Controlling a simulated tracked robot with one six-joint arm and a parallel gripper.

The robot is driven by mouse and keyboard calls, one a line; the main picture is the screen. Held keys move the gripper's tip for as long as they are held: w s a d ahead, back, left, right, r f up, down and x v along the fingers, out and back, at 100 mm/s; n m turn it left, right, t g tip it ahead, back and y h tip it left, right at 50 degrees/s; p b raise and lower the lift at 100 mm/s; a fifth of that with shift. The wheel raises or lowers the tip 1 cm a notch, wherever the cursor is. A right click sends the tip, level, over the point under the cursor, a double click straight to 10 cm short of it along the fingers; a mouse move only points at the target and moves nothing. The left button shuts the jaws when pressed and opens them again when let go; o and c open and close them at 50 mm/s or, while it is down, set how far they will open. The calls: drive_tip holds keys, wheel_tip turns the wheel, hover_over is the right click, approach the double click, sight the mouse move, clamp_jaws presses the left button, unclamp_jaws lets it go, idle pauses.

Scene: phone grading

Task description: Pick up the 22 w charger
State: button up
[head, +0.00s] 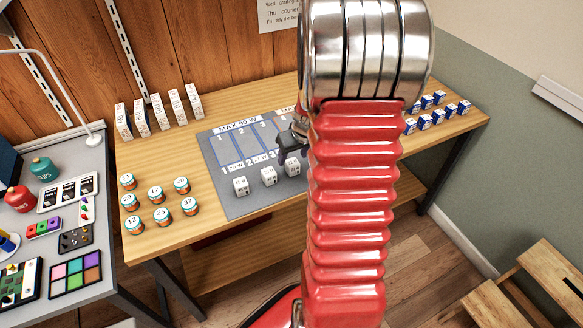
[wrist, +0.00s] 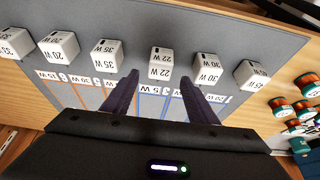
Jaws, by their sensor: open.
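The 22 W charger (wrist: 161,63) is a white block with a printed label, standing on the grey mat in the wrist view. It appears to be the third white block from the left in the head view (head: 292,167). My gripper (wrist: 159,80) is open and empty, its two dark fingers pointing toward the 22 W charger. The charger appears between the fingertips and just beyond them, with no visible contact. In the head view my gripper (head: 286,151) is just behind that block, partly hidden by my red arm.
The 30 W charger (wrist: 207,69) and 35 W charger (wrist: 106,55) stand on either side, with small gaps. More chargers continue the row, including the 20 W (wrist: 58,47) and 25 W (wrist: 250,73). Labelled jars (head: 156,193) stand left of the grey mat (head: 215,160).

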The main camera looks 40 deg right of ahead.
sight(292, 161)
drive_tip(key=shift+x, duration=2.5)
drive_tip(key=shift+s, duration=0.1)
drive_tip(key=shift+c, duration=0.5)
drive_tip(key=c, duration=1.1)
